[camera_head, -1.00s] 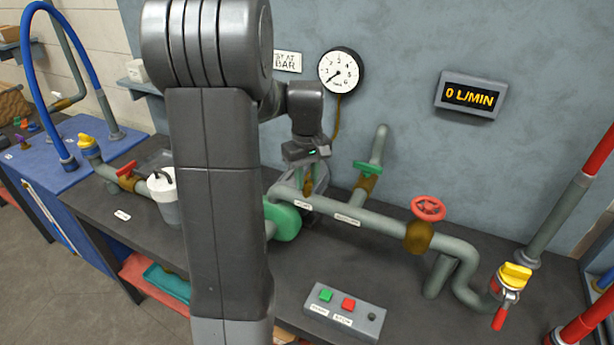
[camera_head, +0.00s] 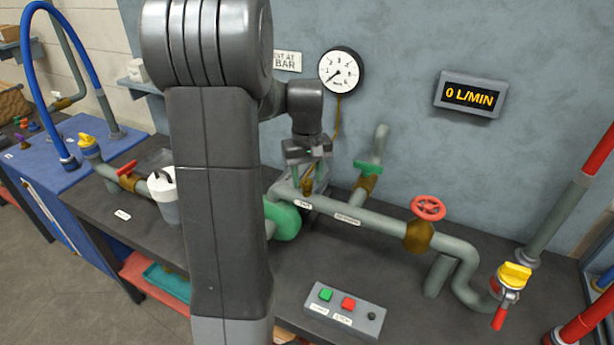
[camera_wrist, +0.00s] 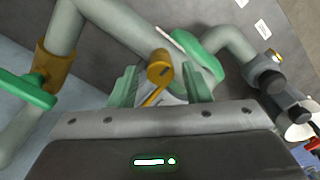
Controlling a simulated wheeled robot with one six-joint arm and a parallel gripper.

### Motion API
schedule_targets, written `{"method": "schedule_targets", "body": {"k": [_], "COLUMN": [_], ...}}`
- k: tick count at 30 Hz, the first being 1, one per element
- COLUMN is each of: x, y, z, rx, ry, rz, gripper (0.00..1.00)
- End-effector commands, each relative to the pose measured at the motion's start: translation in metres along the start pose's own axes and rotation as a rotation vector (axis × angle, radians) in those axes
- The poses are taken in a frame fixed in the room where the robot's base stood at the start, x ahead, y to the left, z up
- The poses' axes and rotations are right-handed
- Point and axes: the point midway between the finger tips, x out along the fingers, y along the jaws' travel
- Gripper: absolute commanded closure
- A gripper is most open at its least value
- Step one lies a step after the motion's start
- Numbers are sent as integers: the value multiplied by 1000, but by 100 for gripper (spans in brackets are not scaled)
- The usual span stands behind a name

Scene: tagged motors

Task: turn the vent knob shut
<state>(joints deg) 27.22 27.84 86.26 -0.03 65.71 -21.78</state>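The vent knob (camera_wrist: 160,68) is a small brass piece with a thin lever-like part, on top of the grey-green pipe. In the wrist view it lies between the two greenish fingers of my gripper (camera_wrist: 160,88), with a gap on each side. My gripper is open around it and I see no contact. In the head view my gripper (camera_head: 312,177) points down over the pipe, and the brass vent knob (camera_head: 307,187) shows only partly below it. A small white label (camera_head: 303,204) is on the pipe just below.
A green handle (camera_head: 368,168) on a branch pipe is close to the right. A red handwheel (camera_head: 428,208) and a yellow valve handle (camera_head: 514,275) are further right. The gauge (camera_head: 341,70) hangs behind; the button box (camera_head: 345,312) stands in front. My arm hides part of the bench.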

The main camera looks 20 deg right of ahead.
Motion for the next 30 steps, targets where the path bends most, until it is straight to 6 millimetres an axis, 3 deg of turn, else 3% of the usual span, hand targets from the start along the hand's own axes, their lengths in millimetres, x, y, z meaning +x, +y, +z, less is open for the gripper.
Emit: {"method": "schedule_targets", "body": {"k": [9,13,24,30], "x": [0,-10,-90,-123], "y": [0,0,0,0], "z": [0,0,0,0], "rx": [-1,-1,-1,0], "ry": [-2,0,3,0], "rz": [-1,-1,1,0], "gripper": [51,51,51,51]}}
